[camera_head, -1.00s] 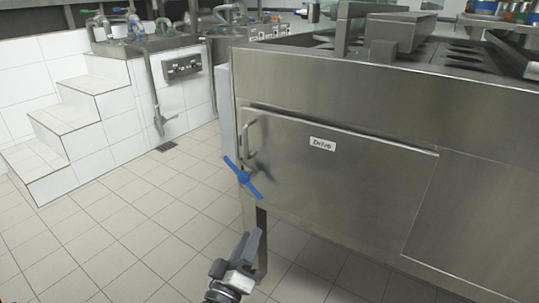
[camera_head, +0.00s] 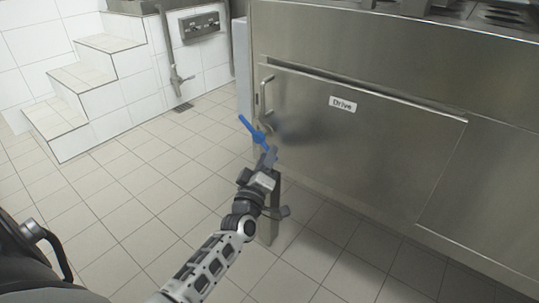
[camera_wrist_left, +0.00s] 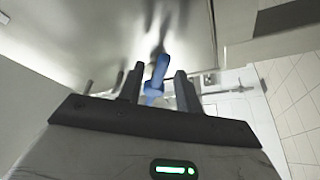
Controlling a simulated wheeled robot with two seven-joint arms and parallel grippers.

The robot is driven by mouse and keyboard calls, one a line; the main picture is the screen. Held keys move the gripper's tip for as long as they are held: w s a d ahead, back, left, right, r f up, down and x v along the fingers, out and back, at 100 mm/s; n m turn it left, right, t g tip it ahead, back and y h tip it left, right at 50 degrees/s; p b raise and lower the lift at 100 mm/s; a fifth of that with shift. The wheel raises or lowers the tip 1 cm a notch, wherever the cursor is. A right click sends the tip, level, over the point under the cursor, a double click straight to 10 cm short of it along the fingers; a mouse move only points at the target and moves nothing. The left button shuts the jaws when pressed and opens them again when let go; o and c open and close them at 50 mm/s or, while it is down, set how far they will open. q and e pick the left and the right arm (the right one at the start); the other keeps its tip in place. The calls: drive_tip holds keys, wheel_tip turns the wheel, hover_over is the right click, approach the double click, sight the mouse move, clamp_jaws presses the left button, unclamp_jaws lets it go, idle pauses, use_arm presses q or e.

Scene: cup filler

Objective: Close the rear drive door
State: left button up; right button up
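The drive door (camera_head: 370,150) is a steel panel with a "Drive" label on the front of the machine. It looks closed or nearly so; I cannot tell if it sits fully flush. A bar handle (camera_head: 266,97) stands at its left edge. Below the handle is a blue two-armed latch (camera_head: 251,130), slanting from upper left to lower right. My left gripper (camera_head: 269,158) is at the latch's lower end and hides part of it. In the left wrist view the fingers (camera_wrist_left: 158,90) are open, with the blue latch (camera_wrist_left: 156,76) showing between them; contact is unclear. My right gripper is out of view.
A machine leg (camera_head: 269,215) stands just below and behind my left gripper. White tiled steps (camera_head: 85,85) and a wall with a steel control box (camera_head: 199,25) are at the back left. The tiled floor (camera_head: 140,190) left of the machine is clear.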

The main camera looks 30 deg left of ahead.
sight(272, 142)
use_arm(q)
drive_tip(key=shift+x, duration=1)
drive_tip(key=shift+w+a, duration=0.1)
drive_tip(key=shift+w, duration=0.15)
clamp_jaws()
drive_tip(key=shift+a+f+m+b, duration=0.15)
drive_tip(key=shift+f+m+b, duration=0.2)
drive_tip(key=shift+m+b, duration=0.35)
drive_tip(key=shift+a+f+m+t+h+b, duration=0.3)
drive_tip(key=shift+m+t+h+b, duration=0.25)
drive_tip(key=shift+m, duration=0.35)
drive_tip(key=shift+m+h, duration=0.25)
drive_tip(key=shift+m, duration=0.45)
drive_tip(key=shift+a+r+m, duration=0.1)
drive_tip(key=shift+m, duration=0.2)
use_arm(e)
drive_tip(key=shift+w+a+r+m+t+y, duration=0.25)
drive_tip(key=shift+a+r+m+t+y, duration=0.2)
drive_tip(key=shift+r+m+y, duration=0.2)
